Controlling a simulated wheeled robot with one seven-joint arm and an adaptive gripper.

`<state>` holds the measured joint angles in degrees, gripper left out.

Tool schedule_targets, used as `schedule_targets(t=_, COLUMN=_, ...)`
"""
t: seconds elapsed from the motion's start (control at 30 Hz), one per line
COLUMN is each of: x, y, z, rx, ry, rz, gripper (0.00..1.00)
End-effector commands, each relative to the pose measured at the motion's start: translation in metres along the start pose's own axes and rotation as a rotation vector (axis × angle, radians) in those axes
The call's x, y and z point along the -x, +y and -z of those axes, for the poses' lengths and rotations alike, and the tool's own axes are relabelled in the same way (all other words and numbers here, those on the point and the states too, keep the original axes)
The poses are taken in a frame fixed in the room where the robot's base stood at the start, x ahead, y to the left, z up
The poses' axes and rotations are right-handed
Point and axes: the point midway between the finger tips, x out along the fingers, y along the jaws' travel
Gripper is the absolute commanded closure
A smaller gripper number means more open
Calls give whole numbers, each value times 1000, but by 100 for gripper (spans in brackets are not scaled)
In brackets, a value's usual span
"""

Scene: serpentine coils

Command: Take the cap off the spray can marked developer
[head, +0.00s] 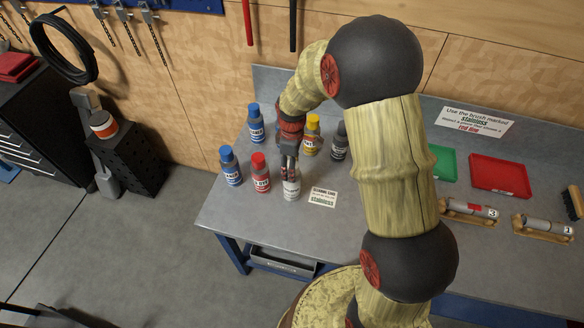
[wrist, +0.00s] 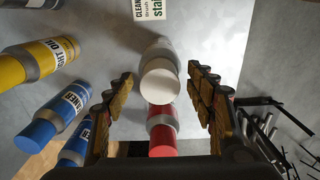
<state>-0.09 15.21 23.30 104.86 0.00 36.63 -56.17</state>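A white-capped spray can (head: 291,188) stands upright on the bench below my gripper. Its label is too small to read in the head view. In the wrist view its white cap (wrist: 160,82) lies between my fingers, with a gap on each side. My gripper (head: 290,165) points down over this can. In the wrist view my gripper (wrist: 163,84) is open and holds nothing. I cannot read the word developer on any can.
A red can (head: 260,176) stands close at left. Two blue cans, at the front (head: 230,168) and back (head: 255,128), a yellow can (head: 312,135) and a dark can (head: 340,146) stand nearby. A printed card (head: 322,197) lies right of the white can. Trays are farther right.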

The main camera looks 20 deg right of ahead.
Motion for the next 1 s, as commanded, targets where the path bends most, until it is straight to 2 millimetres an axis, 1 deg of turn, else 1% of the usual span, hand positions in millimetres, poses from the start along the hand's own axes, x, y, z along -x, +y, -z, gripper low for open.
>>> schedule_targets(t=0.07, x=0, y=0, z=0, rx=0, ry=0, rz=0, gripper=51)
schedule_targets(t=0.5, x=0, y=0, z=0, rx=0, ry=0, rz=0, gripper=76)
schedule_targets(t=0.8, x=2, y=0, z=0, rx=0, ry=1, rz=-1, gripper=76)
schedule_targets(t=0.93, x=10, y=1, z=0, rx=0, ry=2, rz=-2, gripper=76)
schedule_targets(t=1.0, x=17, y=1, z=0, rx=0, ry=2, rz=-3, gripper=76)
